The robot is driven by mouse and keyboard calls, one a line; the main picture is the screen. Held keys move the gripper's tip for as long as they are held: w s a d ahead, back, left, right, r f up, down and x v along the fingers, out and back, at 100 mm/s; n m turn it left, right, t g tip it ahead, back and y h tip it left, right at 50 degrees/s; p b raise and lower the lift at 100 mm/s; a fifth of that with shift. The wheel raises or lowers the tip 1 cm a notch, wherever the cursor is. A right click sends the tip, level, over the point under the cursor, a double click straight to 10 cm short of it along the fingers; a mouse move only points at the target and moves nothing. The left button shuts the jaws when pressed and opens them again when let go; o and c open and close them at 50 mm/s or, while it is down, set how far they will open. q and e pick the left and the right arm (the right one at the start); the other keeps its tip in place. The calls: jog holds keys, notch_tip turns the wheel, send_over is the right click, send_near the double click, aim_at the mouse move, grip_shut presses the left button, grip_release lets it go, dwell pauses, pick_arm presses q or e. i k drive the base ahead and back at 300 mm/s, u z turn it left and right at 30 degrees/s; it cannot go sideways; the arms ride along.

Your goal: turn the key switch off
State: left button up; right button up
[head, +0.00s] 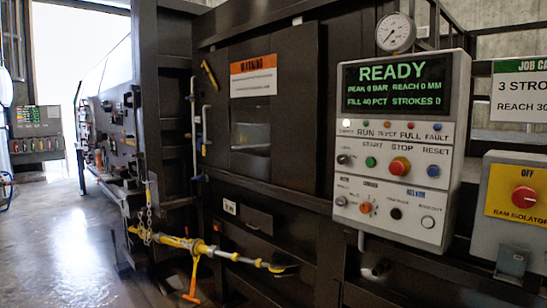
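The control panel (399,150) is a light grey box on the dark compactor, with a screen reading READY. A small dark round control (343,159) sits at the left of its upper control row and may be the key switch. A dark round control (396,213) sits in the lower row. The lettering is too small to tell which one is the key switch, or how it is turned. Neither of my grippers is in view.
A red stop button (400,166) and a green start button (371,162) share the panel. A grey isolator box (510,212) with a red knob stands to its right. A yellow bar (215,250) crosses the lower compactor front. Open floor (70,250) lies at left.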

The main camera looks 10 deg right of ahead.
aim_at(342, 159)
jog(key=u, duration=0.3)
jog(key=i, duration=1.4)
jog(key=z, duration=0.55)
